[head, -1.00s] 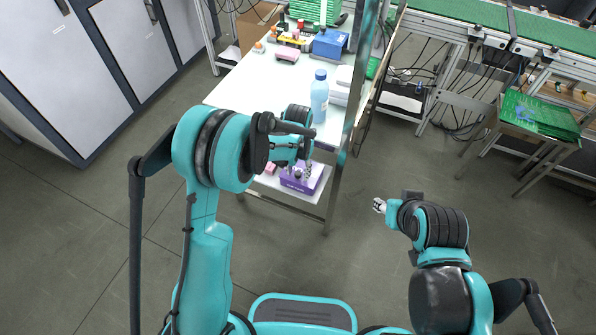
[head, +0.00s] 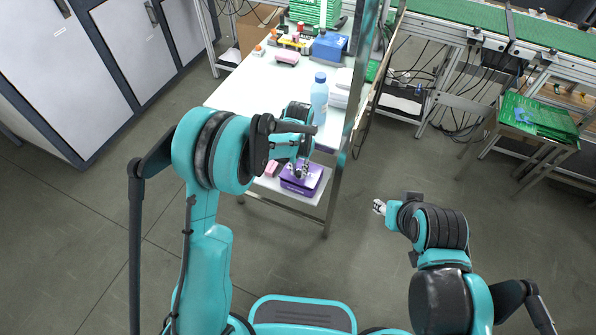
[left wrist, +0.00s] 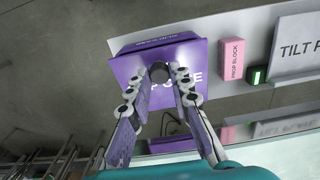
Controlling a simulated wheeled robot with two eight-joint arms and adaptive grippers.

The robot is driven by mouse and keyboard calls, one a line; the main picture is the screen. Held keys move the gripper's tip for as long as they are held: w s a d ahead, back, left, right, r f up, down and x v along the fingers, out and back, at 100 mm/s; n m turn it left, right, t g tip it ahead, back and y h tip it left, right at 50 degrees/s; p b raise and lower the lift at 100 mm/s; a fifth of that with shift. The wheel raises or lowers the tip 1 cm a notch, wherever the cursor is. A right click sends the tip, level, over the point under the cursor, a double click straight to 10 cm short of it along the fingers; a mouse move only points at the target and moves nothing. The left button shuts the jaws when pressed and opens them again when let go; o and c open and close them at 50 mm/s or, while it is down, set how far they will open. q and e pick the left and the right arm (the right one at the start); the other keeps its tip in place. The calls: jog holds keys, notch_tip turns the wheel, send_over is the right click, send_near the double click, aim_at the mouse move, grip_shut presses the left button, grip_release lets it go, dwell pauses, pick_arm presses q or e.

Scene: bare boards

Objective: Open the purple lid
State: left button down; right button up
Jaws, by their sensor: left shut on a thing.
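The purple box with its purple lid (head: 312,181) is on the lower shelf of the white table. In the left wrist view the purple lid (left wrist: 131,68) fills the upper middle, with a dark round knob (left wrist: 159,72) and partly hidden white lettering. My left gripper (head: 300,172) is over the box. In the left wrist view its fingertips (left wrist: 159,77) are closed on either side of the knob. Whether the lid is lifted from the box I cannot tell. My right gripper (head: 379,206) is away to the right over the floor; its finger opening is too small to judge.
The white table top (head: 262,91) above carries a blue bottle (head: 319,98) and a blue box (head: 330,46). A metal post (head: 352,110) stands close to the right of my left gripper.

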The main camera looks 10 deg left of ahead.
pick_arm(q)
jog(key=shift+w+d+r+p, duration=0.2)
jog(key=shift+w+r, duration=0.3)
jog(key=shift+w+d+r+p, duration=0.15)
jog(key=shift+w+r+p, duration=0.05)
jog(key=shift+w+r, duration=0.3)
jog(key=shift+w+d+r, duration=0.25)
jog(key=shift+w+r, duration=0.2)
jog(key=shift+w, duration=0.35)
jog(key=c, duration=1.5)
grip_release()
jog(key=shift+o, duration=0.7)
jog(key=shift+w+d+f, duration=0.1)
jog(key=shift+w, duration=0.1)
jog(key=shift+s, duration=0.15)
notch_tip(320, 180, up, 12)
